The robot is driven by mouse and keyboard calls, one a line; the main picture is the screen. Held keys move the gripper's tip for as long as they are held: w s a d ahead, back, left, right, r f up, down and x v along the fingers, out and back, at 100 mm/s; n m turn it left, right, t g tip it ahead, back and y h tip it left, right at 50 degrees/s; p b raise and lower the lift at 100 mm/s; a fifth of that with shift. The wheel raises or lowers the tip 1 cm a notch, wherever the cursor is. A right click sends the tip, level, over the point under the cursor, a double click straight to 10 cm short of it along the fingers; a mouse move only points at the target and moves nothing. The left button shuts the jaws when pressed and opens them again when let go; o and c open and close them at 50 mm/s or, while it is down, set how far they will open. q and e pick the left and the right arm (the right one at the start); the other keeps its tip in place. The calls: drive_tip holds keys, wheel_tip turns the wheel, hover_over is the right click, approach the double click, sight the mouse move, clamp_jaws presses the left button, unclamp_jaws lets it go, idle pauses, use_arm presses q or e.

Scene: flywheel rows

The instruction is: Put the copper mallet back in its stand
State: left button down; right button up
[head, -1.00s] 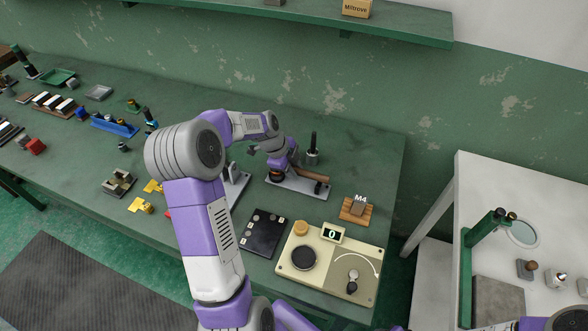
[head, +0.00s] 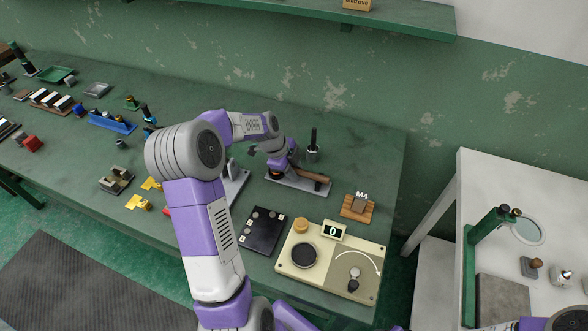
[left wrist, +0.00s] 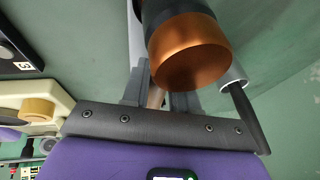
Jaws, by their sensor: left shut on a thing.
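A flat grey plate, apparently the stand (head: 300,187), lies directly under the mallet. The gripper and mallet hide part of it, so I cannot tell whether the mallet touches it.
A dark-handled tool in a grey cup (head: 313,152) stands just behind the mallet. The M4 wooden block (head: 357,207), a cream device with a dial (head: 330,262) and a dark panel (head: 264,230) lie in front. The green bench behind is mostly clear.

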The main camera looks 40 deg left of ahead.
use_arm(q)
drive_tip(key=c, duration=0.8)
unclamp_jaws()
drive_tip(key=shift+f, duration=0.1)
drive_tip(key=shift+p+v, duration=0.7)
drive_tip(key=shift+v, duration=3.1)
